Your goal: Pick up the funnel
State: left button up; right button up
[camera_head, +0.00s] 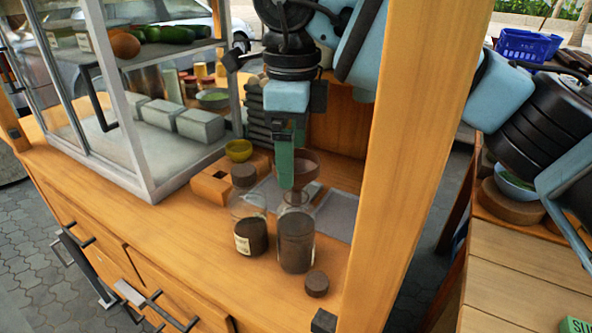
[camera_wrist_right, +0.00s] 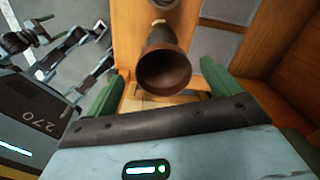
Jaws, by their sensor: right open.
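The funnel (camera_head: 306,169) is brown with a wide round mouth facing up. It appears to sit over the neck of a glass jar with dark contents (camera_head: 296,240); my finger hides part of its lower end. My right gripper (camera_head: 291,170) has green fingers and points down at the funnel from above. In the right wrist view the funnel (camera_wrist_right: 165,73) lies between the spread fingers of the right gripper (camera_wrist_right: 162,83), with gaps on both sides. My left gripper is not in view.
A wooden block (camera_head: 217,185) and a yellow bowl (camera_head: 238,150) are behind. A glass cabinet (camera_head: 150,150) and a wooden post (camera_head: 415,150) flank the space.

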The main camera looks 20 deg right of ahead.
aim_at(296, 160)
jog(key=f, duration=0.4)
jog(key=shift+d+f, duration=0.3)
jog(key=shift+f, duration=0.05)
jog(key=c, duration=1)
jog(key=shift+c, duration=0.2)
jog(key=shift+r, duration=0.1)
notch_tip(296, 160, up, 9)
jog(key=shift+f, duration=0.1)
jog(key=shift+r+p, duration=0.3)
jog(key=shift+r, duration=0.3)
